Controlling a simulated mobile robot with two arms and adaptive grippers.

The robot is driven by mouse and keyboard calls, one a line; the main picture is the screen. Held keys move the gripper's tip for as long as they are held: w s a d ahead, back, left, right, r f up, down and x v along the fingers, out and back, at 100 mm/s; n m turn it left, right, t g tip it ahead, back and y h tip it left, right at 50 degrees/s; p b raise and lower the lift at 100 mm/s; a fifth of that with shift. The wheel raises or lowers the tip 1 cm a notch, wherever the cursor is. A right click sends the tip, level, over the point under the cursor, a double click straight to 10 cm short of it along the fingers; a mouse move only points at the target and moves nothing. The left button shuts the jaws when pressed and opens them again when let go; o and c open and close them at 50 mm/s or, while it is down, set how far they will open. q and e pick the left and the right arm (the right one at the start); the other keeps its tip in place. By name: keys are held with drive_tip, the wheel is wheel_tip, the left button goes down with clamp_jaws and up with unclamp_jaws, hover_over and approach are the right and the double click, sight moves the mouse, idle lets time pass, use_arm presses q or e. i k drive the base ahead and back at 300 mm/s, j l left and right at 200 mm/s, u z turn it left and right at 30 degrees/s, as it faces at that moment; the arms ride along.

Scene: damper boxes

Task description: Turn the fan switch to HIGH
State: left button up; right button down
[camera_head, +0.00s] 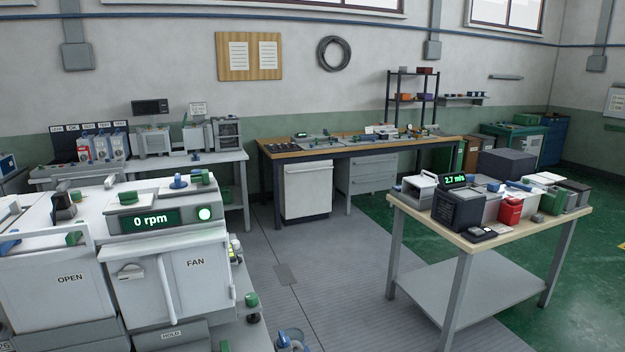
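A white box labelled FAN (196,283) stands at the near left, with a long vertical handle on its front. A small dark-and-silver fitting (130,271) sits on the upper left of that front. On top is a panel with a display (156,220) reading "0 rpm" and a round lit green lamp (204,214). No HIGH marking is legible, and I cannot tell which control is the fan switch. Neither of my grippers is in view.
A white box marked OPEN (70,278) adjoins the FAN box on the left. A cluttered table (480,243) stands at the right, with a "2.7 m/s" display (455,180). A workbench (262,148) is at the back.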

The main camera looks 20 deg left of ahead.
sight(128, 197)
drive_tip(key=u, duration=1.3)
